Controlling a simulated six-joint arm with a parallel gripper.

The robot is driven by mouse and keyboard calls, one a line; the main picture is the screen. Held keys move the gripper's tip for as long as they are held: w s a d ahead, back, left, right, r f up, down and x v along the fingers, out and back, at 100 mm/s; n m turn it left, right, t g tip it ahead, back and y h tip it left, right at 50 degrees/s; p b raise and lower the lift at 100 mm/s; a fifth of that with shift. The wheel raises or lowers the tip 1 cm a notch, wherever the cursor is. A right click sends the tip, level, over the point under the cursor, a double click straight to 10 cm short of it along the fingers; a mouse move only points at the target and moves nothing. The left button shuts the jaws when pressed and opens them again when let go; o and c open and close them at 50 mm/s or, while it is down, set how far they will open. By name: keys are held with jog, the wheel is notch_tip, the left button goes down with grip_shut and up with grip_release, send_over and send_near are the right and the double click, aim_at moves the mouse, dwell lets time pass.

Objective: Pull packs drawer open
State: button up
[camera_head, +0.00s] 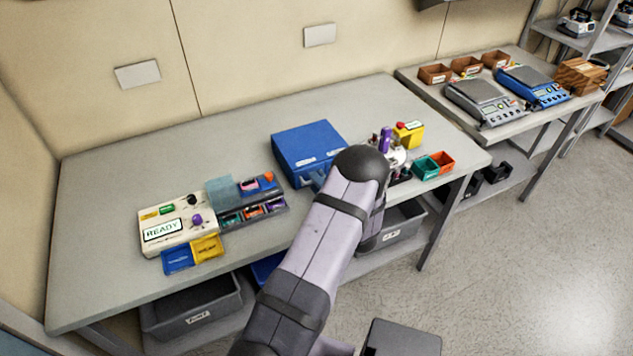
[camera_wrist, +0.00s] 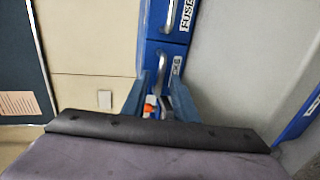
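A blue drawer cabinet (camera_head: 305,143) sits on the table behind my arm, with its front facing the table's front edge. In the wrist view its blue front shows two metal bar handles. The upper handle (camera_wrist: 168,14) is beside a white label that seems to read "FUSE". The other handle (camera_wrist: 162,62) is on the drawer front beside a smaller label, which is too blurred to read. My gripper (camera_wrist: 160,82) is open, its two blue fingers on either side of this second handle. I cannot tell whether they touch it. My arm hides the gripper in the head view.
A white device reading READY (camera_head: 165,228) and an organizer with small coloured items (camera_head: 252,209) stand left of the cabinet. A teal bin (camera_head: 425,167), an orange bin (camera_head: 442,161) and a yellow box (camera_head: 409,134) stand right. Grey bins sit below the table.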

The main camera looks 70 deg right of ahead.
jog(key=shift+w+d, duration=0.15)
jog(key=shift+w, duration=0.05)
grip_shut()
dwell(1.4)
